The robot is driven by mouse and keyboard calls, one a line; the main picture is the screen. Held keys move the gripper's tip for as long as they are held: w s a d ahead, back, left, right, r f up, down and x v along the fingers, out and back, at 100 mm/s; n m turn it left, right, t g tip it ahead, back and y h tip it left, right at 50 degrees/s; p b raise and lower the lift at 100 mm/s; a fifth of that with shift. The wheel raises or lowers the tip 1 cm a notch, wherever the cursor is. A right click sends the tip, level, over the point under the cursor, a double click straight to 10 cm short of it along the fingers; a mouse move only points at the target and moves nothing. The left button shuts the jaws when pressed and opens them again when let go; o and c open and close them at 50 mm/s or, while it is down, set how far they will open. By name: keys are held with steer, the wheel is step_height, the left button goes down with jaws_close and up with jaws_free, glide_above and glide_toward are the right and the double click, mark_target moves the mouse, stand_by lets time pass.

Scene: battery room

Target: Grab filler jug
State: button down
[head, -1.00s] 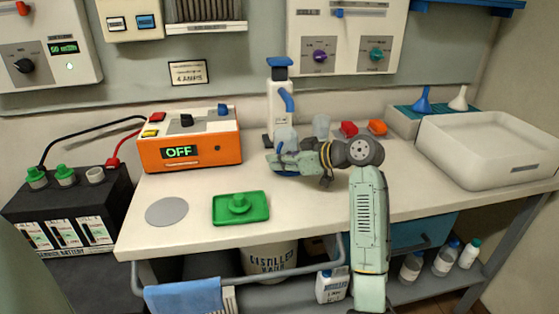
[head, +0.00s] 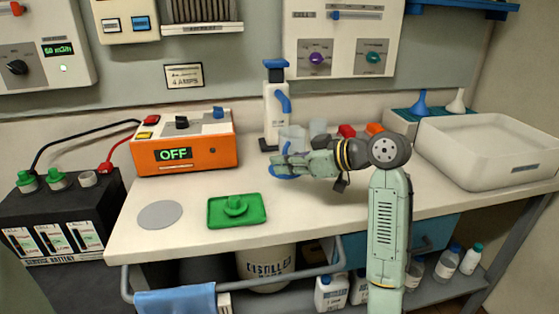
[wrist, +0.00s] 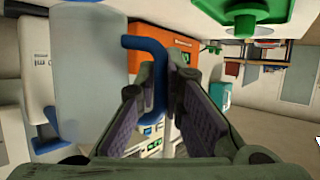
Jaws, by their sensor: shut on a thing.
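The filler jug is a translucent grey cylinder with a blue handle. In the wrist view, the jug (wrist: 90,75) fills the left side, and its blue handle (wrist: 150,47) runs down between my fingers. My gripper (wrist: 158,75) is shut on that handle. In the head view, my gripper (head: 280,163) is over the middle of the bench, with the jug (head: 292,136) behind it, partly hidden. Some blue shows below the fingers. I cannot tell from these views whether the jug touches the bench.
A white dispenser with blue spout (head: 275,112) stands close behind. An orange charger (head: 185,143) reads OFF at left, near a green tray (head: 238,211) and a grey disc (head: 160,214). Red and orange caps (head: 346,131) and a white basin (head: 490,150) are right. The front middle is clear.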

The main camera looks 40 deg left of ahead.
steer(key=s+d+b, duration=0.2)
steer(key=s+d, duration=0.3)
steer(key=d, duration=0.2)
steer(key=shift+d+r, duration=0.15)
steer(key=shift+r, duration=0.3)
steer(key=shift+d, duration=0.1)
stand_by(0.6)
